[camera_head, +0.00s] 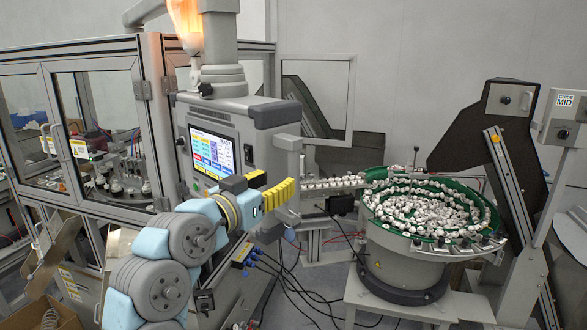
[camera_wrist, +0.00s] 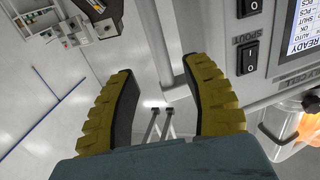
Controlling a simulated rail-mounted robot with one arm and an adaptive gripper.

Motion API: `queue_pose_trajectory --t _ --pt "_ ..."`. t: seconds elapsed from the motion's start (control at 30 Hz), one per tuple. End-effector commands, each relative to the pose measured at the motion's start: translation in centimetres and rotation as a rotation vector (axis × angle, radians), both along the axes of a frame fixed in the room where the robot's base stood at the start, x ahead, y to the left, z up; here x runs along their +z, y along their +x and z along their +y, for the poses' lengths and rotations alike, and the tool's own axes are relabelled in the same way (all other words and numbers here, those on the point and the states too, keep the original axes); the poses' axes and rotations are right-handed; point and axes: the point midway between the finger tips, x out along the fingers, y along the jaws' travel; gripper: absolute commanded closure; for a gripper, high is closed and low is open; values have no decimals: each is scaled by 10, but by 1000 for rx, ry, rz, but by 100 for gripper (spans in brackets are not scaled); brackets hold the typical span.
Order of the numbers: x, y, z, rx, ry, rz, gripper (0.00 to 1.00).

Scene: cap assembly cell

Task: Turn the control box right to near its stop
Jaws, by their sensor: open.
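The control box (camera_head: 262,150) is grey, with a lit screen (camera_head: 211,150). It hangs from a column at the centre left of the head view, its screen facing left and toward the camera. In the wrist view the box (camera_wrist: 277,75) fills the right side, with black rocker switches and part of the screen. My gripper (camera_head: 281,190) is in front of the box's lower right part. In the wrist view my gripper (camera_wrist: 163,77) has its two yellow fingers wide apart. A slim grey bar (camera_wrist: 177,45) shows between them beside the box; I cannot tell whether a finger touches it.
A green-rimmed feeder bowl (camera_head: 370,204) full of white caps stands at the right, joined to a cap track (camera_head: 335,183). A glazed machine frame (camera_head: 153,100) stands close at the left. Black cables (camera_head: 290,275) hang below the box.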

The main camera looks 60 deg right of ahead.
Motion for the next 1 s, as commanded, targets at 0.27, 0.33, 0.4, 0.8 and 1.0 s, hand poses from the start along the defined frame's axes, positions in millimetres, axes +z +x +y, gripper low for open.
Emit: queue_pose_trajectory --t 0.27,0.33,0.4,0.8,1.0 --pt "2 -5 -39 -2 -2 -1 52" --pt "2 -6 -48 -1 -1 0 52" --pt "1 -7 -56 -2 0 2 52" --pt "1 -8 -71 0 -1 -1 52" --pt "0 -7 -71 0 -1 -1 60"
